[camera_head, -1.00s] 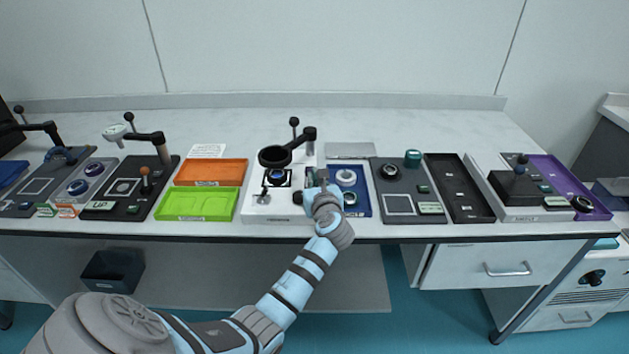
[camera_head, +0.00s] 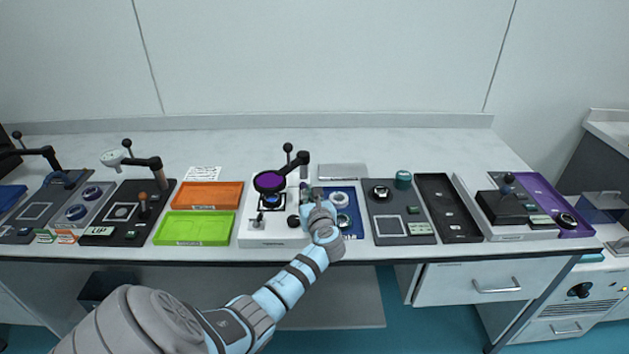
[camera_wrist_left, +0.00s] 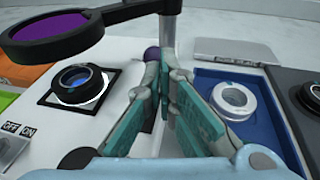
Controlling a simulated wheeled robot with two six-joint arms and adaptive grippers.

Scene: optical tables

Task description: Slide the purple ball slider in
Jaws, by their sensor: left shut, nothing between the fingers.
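A small purple ball (camera_wrist_left: 151,53) shows at the left finger's tip in the wrist view; I cannot tell whether they touch. Its rod is mostly hidden by the fingers. A black ring on a swing arm (camera_head: 269,181) holds a purple disc and stands over the white instrument panel (camera_head: 262,240). The ring also shows in the wrist view (camera_wrist_left: 60,30), above a dark lens in a square mount (camera_wrist_left: 80,86). My left gripper (camera_head: 310,193) is at the panel's right side, right of the ring. In the wrist view its fingers (camera_wrist_left: 166,60) are together and empty.
A blue tray (camera_head: 352,232) with a white ring (camera_wrist_left: 232,98) is just right of my gripper. Orange (camera_head: 207,194) and green (camera_head: 192,228) trays are left of the panel. A dark grey panel (camera_head: 390,240) stands farther right. The table behind is clear.

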